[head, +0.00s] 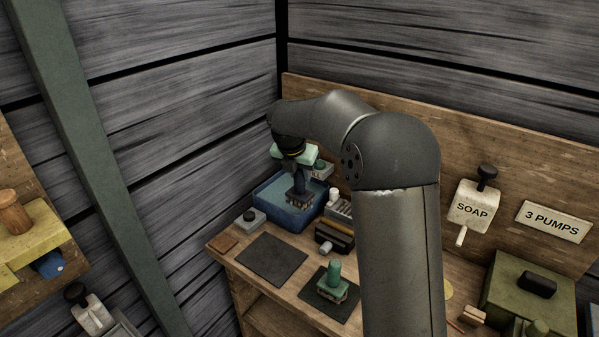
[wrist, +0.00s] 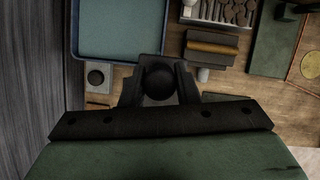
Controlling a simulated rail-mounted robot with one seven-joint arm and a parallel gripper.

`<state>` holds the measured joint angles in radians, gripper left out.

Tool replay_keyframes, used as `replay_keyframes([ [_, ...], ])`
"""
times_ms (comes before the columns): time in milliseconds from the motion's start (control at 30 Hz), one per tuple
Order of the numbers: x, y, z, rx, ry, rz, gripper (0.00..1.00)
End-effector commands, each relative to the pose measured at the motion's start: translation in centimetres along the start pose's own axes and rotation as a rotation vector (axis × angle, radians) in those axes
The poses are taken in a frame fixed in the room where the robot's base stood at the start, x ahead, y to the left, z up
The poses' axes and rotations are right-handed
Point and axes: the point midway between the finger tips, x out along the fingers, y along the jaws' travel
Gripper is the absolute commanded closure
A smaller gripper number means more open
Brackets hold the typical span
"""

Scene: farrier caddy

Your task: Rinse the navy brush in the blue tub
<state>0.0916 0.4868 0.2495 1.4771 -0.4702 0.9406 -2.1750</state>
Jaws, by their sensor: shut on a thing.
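The navy brush (head: 298,199) has an upright dark handle and a bristled block at its foot. My gripper (head: 298,170) is shut on its handle; in the wrist view my gripper (wrist: 158,85) closes around the round dark handle top. The blue tub (head: 268,190) stands at the back corner of the bench, with a blue-grey surface inside it. In the head view the brush appears over the tub's right part. Whether the bristles touch the surface inside cannot be told. In the wrist view the tub (wrist: 80,45) lies just beyond the gripper, and the bristles are hidden.
A grey block with a black knob (head: 251,217) sits near the tub. A dark mat (head: 270,259) is bare; another holds a green-handled brush (head: 333,282). The soap dispenser (head: 472,208) and a "3 PUMPS" sign (head: 553,222) hang behind.

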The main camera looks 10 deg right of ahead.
Motion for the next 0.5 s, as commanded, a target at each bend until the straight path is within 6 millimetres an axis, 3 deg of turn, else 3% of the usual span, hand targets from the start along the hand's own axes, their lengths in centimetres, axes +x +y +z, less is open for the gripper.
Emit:
replay_keyframes([
  [33, -0.04, 0.02, 0.04, 0.000, -0.001, 0.001, 0.86],
  [100, -0.04, 0.02, 0.04, 0.000, -0.001, 0.001, 1.00],
  [500, -0.60, 0.02, 0.28, 0.000, -0.001, 0.001, 1.00],
])
